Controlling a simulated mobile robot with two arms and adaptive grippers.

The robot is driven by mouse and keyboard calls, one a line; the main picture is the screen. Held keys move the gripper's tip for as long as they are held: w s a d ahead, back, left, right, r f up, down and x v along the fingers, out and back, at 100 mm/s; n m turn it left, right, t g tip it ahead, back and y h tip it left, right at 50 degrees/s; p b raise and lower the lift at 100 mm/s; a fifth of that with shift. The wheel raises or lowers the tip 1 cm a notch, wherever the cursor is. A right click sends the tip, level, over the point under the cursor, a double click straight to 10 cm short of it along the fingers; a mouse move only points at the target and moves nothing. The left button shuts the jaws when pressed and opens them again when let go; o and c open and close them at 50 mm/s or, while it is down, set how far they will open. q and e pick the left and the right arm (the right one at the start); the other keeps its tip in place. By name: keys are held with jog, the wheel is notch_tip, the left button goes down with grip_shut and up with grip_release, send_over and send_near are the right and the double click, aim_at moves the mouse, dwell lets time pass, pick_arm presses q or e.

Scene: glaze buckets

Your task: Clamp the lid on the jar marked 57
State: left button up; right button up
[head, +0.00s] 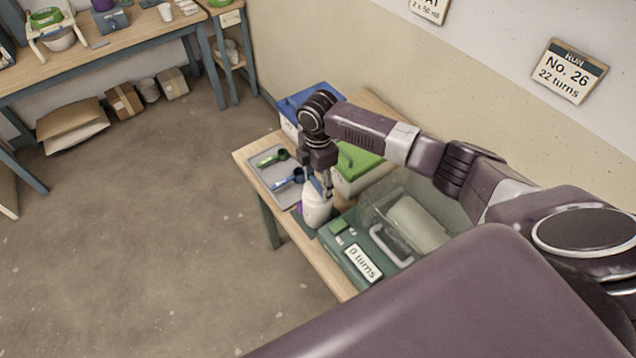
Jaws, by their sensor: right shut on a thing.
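A white jar (317,207) stands upright near the front edge of the small wooden table. No number can be read on it from here. My right gripper (327,192) points down from above and is shut on the jar's top. The fingertips are small, and I cannot tell whether they grip the lid, a clamp or the neck. Something purple (299,208) shows just left of the jar, partly hidden behind it. My left gripper is not in view.
A grey tray (265,172) with green and blue scoops lies behind, near lidded bins (352,182).

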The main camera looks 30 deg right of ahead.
jog(key=shift+m, duration=0.6)
jog(key=m, duration=0.4)
jog(key=shift+f, duration=0.1)
jog(key=shift+s+m, duration=0.1)
jog(key=shift+m, duration=2.1)
jog(key=shift+f, duration=0.1)
